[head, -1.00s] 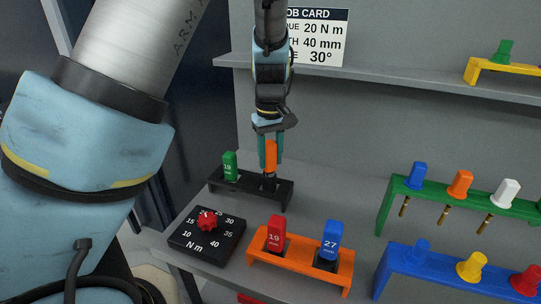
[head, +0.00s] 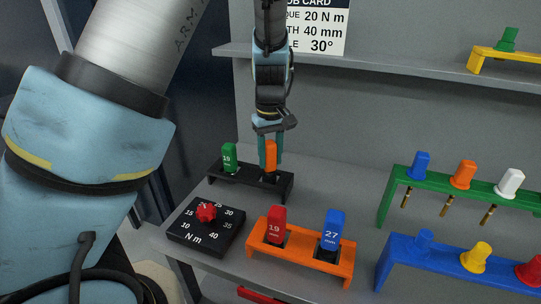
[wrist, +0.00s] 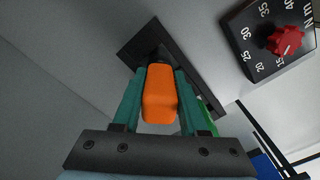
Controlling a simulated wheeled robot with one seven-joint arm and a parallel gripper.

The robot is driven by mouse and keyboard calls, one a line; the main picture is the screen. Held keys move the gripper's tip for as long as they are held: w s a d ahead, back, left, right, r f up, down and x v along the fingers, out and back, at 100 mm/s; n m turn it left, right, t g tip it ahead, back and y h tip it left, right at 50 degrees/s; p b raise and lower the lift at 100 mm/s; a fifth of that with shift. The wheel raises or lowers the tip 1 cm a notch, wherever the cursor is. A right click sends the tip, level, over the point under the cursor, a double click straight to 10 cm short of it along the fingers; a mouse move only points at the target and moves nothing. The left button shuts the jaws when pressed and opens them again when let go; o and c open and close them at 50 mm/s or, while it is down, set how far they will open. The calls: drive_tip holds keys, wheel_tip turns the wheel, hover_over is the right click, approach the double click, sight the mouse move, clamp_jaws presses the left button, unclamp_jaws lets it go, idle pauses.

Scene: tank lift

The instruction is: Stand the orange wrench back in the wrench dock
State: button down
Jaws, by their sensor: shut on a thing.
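The orange wrench (head: 271,155) stands upright at the right-hand place of the black dock (head: 228,180), on the grey bench. My gripper (head: 270,160) points down with its teal fingers on either side of the orange handle and is shut on it. In the wrist view the orange wrench (wrist: 160,95) sits between the two fingers, with its lower end at the black dock (wrist: 140,42). Whether its lower end is fully seated is hidden.
In front are a black torque dial (head: 190,235) with a red knob (head: 206,212) and an orange rack (head: 320,264) holding a red and a blue piece. Green (head: 391,190) and blue (head: 400,242) racks stand at right. A shelf (head: 400,66) runs above.

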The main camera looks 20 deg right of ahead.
drive_tip(key=shift+f, duration=0.2)
drive_tip(key=shift+c, duration=1.8)
unclamp_jaws()
wheel_tip(320, 180, up, 9)
drive_tip(key=p, duration=0.8)
drive_tip(key=shift+r, duration=0.1)
drive_tip(key=shift+a, duration=0.15)
drive_tip(key=s+a+m+t+b, duration=0.1)
drive_tip(key=s+a+b, duration=0.2)
drive_tip(key=a, duration=2.7)
drive_tip(key=b, duration=0.2)
drive_tip(key=shift+s+f+m+t+b, duration=0.15)
drive_tip(key=shift+f+m+t+b, duration=0.15)
